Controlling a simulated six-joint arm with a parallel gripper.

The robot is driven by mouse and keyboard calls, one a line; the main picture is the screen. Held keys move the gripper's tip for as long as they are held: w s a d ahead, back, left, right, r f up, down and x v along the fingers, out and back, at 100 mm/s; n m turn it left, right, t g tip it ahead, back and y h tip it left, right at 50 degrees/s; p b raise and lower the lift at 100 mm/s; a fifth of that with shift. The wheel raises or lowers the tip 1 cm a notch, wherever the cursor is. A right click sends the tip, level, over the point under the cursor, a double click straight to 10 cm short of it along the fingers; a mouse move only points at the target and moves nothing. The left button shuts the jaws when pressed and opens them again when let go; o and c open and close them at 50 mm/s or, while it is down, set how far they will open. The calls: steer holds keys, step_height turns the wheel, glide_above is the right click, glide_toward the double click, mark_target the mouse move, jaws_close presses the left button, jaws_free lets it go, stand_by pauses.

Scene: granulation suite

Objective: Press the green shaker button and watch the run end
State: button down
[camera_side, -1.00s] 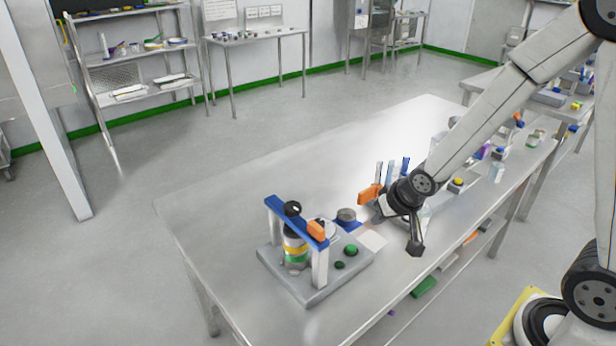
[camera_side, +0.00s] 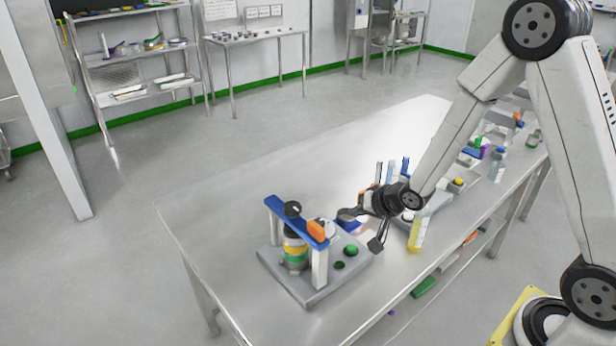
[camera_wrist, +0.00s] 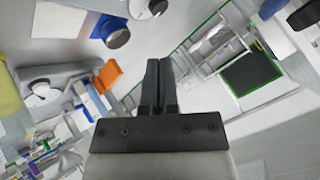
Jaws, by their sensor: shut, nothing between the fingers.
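The shaker stands on a grey base plate (camera_side: 312,290) near the front left of the steel table. It has two pale posts, a blue crossbar (camera_side: 297,220) with an orange piece on it, and a banded sieve stack (camera_side: 294,248) under a black knob. The green button (camera_side: 351,250) is on the base's right part, with a smaller dark green one (camera_side: 339,265) in front of it. My gripper (camera_wrist: 158,66) is shut and empty in the wrist view.
A grey round container (camera_side: 347,214) sits close behind the button; a blue-rimmed cylinder (camera_wrist: 117,38) shows in the wrist view. An orange block (camera_wrist: 107,75) is near my fingers. A yellow item (camera_side: 418,230) and bottles stand right. The table's left back is clear.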

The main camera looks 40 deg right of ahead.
mark_target(348, 246)
steer(key=shift+f, duration=0.15)
steer(key=shift+f, duration=4.25)
steer(key=shift+f, duration=0.95)
steer(key=shift+r, duration=0.95)
steer(key=shift+r, duration=0.1)
steer(key=shift+r, duration=2.4)
steer(key=shift+s+r, duration=0.1)
